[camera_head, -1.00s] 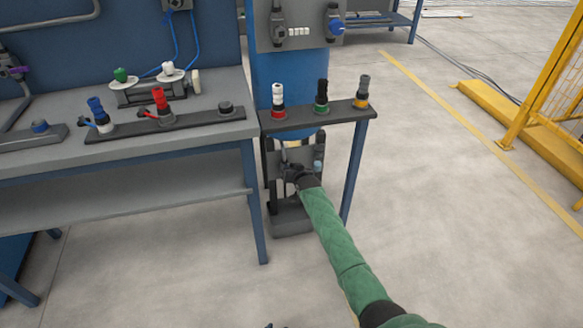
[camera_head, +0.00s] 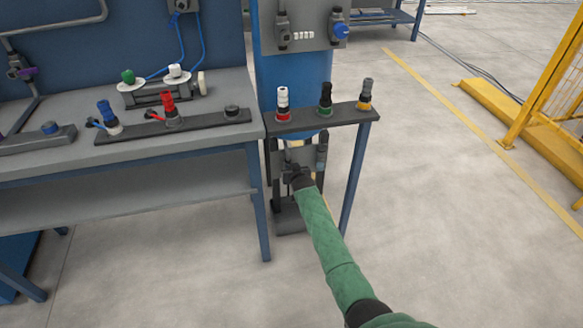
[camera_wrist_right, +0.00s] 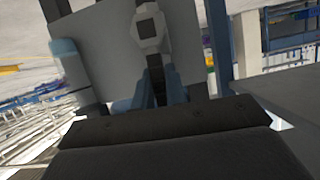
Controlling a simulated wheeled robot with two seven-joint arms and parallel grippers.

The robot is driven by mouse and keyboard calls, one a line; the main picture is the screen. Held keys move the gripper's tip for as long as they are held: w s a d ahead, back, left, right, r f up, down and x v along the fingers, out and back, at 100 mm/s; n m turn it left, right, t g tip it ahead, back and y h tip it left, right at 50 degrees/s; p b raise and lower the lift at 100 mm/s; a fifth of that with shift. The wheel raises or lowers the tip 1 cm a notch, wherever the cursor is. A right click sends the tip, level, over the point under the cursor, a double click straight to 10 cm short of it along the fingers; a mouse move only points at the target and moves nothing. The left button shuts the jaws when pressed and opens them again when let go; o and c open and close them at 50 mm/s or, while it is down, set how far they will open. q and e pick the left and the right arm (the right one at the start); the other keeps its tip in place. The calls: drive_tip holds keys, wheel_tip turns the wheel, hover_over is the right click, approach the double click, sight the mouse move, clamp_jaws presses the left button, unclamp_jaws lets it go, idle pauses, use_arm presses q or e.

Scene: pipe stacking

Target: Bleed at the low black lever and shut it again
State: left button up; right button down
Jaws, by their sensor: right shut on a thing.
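The low black lever (camera_wrist_right: 156,78) hangs from a grey valve body (camera_wrist_right: 147,25) on a grey panel in the right wrist view. My right gripper (camera_head: 295,172) reaches in low under the small shelf in the head view. In the right wrist view its fingers (camera_wrist_right: 155,95) are shut on the lever, one on each side. In the head view my gripper and wrist hide the lever, so its exact angle is hard to tell. My left gripper is not in view.
A shelf (camera_head: 345,117) with three capped fittings stands just above my right gripper, with a blue leg (camera_head: 357,180) on its right. A blue column (camera_head: 292,80) rises behind it. A workbench (camera_head: 215,85) with fittings is on the left.

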drive_tip(key=shift+s+a+f, duration=0.1)
drive_tip(key=shift+f, duration=0.05)
idle(0.5)
drive_tip(key=c, duration=1.4)
unclamp_jaws()
drive_tip(key=shift+c, duration=0.2)
drive_tip(key=p+v, duration=0.1)
drive_tip(key=v, duration=0.6)
drive_tip(key=shift+s+r, duration=0.25)
drive_tip(key=shift+s, duration=0.05)
